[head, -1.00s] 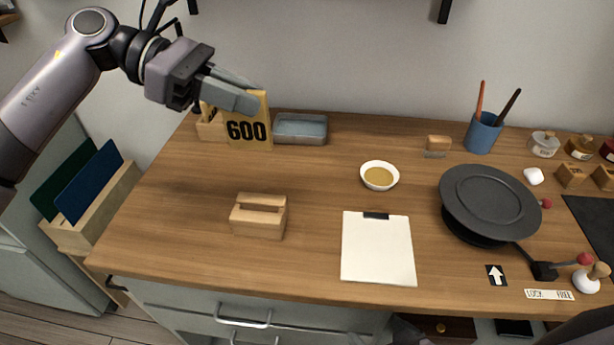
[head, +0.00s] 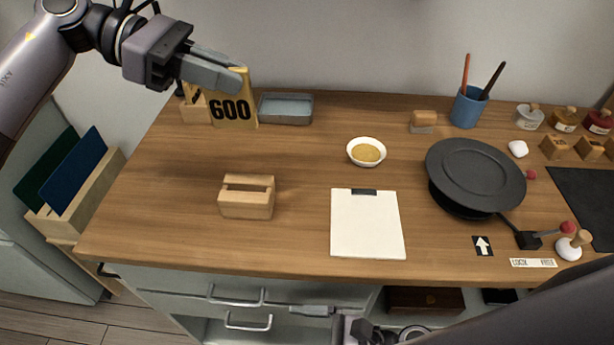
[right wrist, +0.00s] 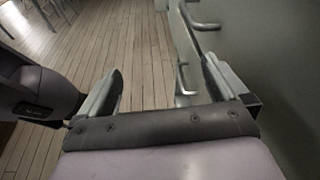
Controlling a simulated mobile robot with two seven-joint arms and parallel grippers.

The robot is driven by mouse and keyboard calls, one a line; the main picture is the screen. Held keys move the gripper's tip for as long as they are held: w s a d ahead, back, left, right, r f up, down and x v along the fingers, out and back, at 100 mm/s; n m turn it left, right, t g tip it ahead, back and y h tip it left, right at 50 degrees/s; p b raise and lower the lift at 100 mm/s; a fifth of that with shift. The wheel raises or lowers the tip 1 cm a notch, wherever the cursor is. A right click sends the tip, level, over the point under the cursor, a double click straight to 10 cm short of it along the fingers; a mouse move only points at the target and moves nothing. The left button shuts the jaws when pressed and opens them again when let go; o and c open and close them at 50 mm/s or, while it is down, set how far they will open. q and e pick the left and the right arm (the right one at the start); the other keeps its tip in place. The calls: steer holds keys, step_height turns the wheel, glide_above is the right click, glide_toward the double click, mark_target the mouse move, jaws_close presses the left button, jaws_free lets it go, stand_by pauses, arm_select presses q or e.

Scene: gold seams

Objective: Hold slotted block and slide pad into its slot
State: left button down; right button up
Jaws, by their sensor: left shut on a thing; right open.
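The slotted block (head: 246,204), light wood with a long slot in its top, sits on the left half of the table, apart from both grippers. My left gripper (head: 232,77) is shut on the upper edge of the tan pad marked 600 (head: 233,108). The pad is upright near the back left of the table; I cannot tell whether its lower edge touches the tabletop. My right gripper (head: 325,318) is low in front of the drawers, below the table edge. In the right wrist view it (right wrist: 163,88) is open, with nothing between its fingers.
A wooden holder (head: 194,113) and grey tray (head: 285,117) stand near the pad. A bowl (head: 366,152), clipboard (head: 367,225) and black round plate (head: 475,175) lie to the right. Drawer handles (head: 236,300) jut out below. The tabletop around the block is clear.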

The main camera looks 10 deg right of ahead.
step_height(320, 180, up, 33)
steer(key=m+g+y, duration=0.6)
steer(key=y, duration=0.5)
steer(key=n+t+h, duration=0.4)
steer(key=n+h, duration=0.1)
steer(key=h, duration=0.7)
glide_toward(245, 194)
steer(key=shift+w+d+f, duration=0.3)
steer(key=shift+d+f, duration=0.2)
steer(key=shift+d, duration=0.25)
steer(key=shift+w+f, duration=0.1)
steer(key=shift+w, duration=0.1)
steer(key=x, duration=1.1)
steer(key=shift+w+a, duration=0.15)
steer(key=shift+a, duration=0.2)
